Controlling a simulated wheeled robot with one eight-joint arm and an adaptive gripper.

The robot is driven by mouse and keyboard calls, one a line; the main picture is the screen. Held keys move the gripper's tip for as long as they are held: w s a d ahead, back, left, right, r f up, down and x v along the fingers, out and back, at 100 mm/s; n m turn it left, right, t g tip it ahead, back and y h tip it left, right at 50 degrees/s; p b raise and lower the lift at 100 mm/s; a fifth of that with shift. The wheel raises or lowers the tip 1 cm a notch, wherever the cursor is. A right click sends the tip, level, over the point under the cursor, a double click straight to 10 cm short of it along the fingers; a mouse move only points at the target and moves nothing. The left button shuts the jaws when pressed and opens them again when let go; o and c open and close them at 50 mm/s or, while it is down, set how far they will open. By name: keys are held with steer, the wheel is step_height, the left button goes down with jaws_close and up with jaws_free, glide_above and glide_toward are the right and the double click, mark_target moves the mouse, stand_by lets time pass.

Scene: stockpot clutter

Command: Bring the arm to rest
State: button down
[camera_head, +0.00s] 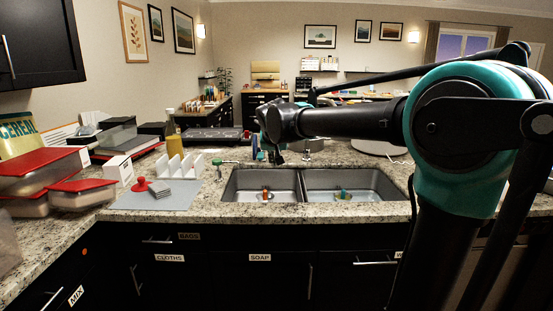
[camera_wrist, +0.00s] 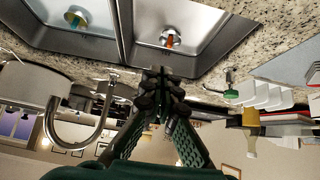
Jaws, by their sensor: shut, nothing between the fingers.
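My gripper (camera_head: 277,157) is at the end of my outstretched arm, behind the double sink's back edge in the head view. In the wrist view my gripper (camera_wrist: 163,72) has its two fingers together at the tips, shut and empty. The double sink (camera_head: 303,187) is set in the granite counter, with small coloured items at the bottom of both basins. The wrist view is upside down and shows the sink (camera_wrist: 122,35) beyond the fingertips. In that view the curved metal faucet (camera_wrist: 60,130) stands to the left of the fingers, apart from them.
A white rack (camera_head: 182,165), a grey mat (camera_head: 130,202) with a red-handled item, and red-lidded containers (camera_head: 88,186) stand left of the sink. A yellow bottle (camera_head: 173,139) is behind the rack. The granite counter (camera_head: 225,233) is bare along its front edge.

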steer(key=s+d+f+g, duration=0.1)
steer(key=s+d+f, duration=0.5)
steer(key=s+f, duration=0.3)
steer(key=s+d+f+g, duration=0.1)
steer(key=s+d+f, duration=0.6)
steer(key=s+f, duration=0.3)
steer(key=s+d+f+g, duration=0.1)
steer(key=s+d+f, duration=0.5)
steer(key=s+f, duration=0.3)
steer(key=s, duration=0.3)
steer(key=shift+d+f+g, duration=0.3)
steer(key=shift+d+g, duration=0.1)
